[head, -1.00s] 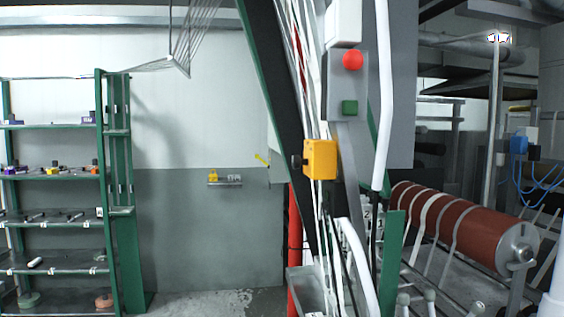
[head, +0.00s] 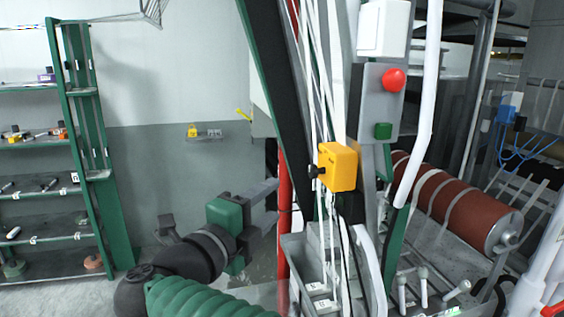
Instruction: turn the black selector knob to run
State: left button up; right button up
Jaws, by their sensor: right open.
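The black selector knob (head: 316,171) sticks out from the left side of a yellow box (head: 339,167), which is fixed to the machine's upright. Its pointer setting and any markings are too small to read. My left gripper is not in view.
Above the box are a red button (head: 393,80) and a green button (head: 383,131) on a grey panel. White webbing strands run down past the box. A red vertical pipe (head: 283,200) stands near my gripper. A red-brown roller (head: 455,205) lies right; shelves (head: 105,150) stand left.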

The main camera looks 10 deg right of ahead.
jog(key=p, duration=0.3)
send_near(311, 175)
jog(key=d, duration=0.3)
jog(key=w, duration=0.1)
jog(key=w+d+p, duration=0.1)
jog(key=w, duration=0.2)
jog(key=shift+d+r, duration=0.25)
jog(key=shift+d, duration=0.05)
jog(key=w+p, duration=0.2)
jog(key=w, duration=0.1)
jog(key=shift+d, duration=0.25)
jog(key=shift+d+f, duration=0.1)
jog(key=shift+d, duration=0.9)
jog(key=shift+c, duration=0.2)
jog(key=shift+d, duration=0.3)
jog(key=shift+c, duration=1.2)
jog(key=shift+f, duration=0.1)
jog(key=shift+c, duration=1.1)
jog(key=shift+a, duration=0.6)
grip_shut()
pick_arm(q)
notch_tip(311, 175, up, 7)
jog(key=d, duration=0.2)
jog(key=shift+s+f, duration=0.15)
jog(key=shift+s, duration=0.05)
pick_arm(e)
jog(key=shift+d, duration=0.1)
